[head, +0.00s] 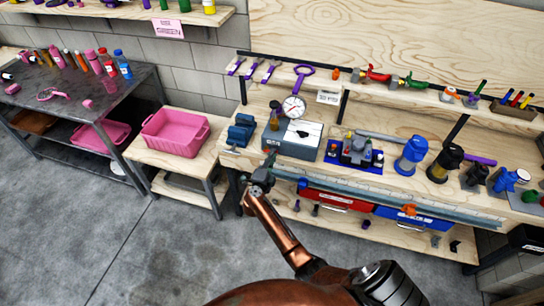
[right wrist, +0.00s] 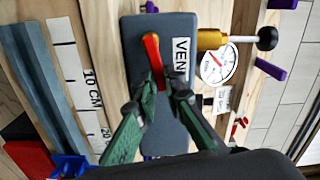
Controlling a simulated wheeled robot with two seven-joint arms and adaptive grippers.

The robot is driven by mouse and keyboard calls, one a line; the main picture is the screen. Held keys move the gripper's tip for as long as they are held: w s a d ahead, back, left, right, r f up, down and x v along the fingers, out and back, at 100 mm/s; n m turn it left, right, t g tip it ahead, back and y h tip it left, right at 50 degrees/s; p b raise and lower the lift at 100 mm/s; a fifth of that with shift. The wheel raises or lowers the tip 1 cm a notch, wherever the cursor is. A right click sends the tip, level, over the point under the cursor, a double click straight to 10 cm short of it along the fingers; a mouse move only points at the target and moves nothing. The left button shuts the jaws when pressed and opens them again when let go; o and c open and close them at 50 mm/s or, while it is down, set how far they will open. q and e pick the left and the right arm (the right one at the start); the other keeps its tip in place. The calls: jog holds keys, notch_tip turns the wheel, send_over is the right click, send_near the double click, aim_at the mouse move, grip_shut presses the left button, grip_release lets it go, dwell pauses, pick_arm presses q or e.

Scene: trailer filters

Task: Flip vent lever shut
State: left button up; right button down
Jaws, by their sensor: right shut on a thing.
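The vent box is a grey block (right wrist: 180,30) with a "VEN…" label in the right wrist view; the label's end is hidden. Its red lever (right wrist: 151,48) lies along the box face, its lower end between my fingers. My right gripper (right wrist: 163,82) is shut on the lever, with green fingers at either side. In the head view the grey box (head: 298,150) sits at the bench's left front, and my right gripper (head: 268,163) is at its left front corner. The lever cannot be made out there. My left gripper is not in view.
A brass fitting with a black knob (right wrist: 267,38) and a dial gauge (right wrist: 215,66) stand beside the box. A blue vise (head: 240,131) is to its left, a pump on a blue mat (head: 357,152) to its right. A pink tub (head: 175,133) stands on a side table.

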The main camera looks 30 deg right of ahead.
jog(key=shift+f+m+b, duration=0.15)
jog(key=shift+f+m, duration=0.15)
jog(key=shift+m, duration=0.4)
jog(key=shift+f+m+b, duration=0.15)
jog(key=shift+f+m, duration=0.1)
jog(key=shift+m, duration=0.45)
jog(key=c, duration=2)
grip_release()
jog(key=shift+s+a, duration=0.1)
jog(key=v, duration=0.7)
jog(key=shift+s+a, duration=0.1)
jog(key=shift+a, duration=0.05)
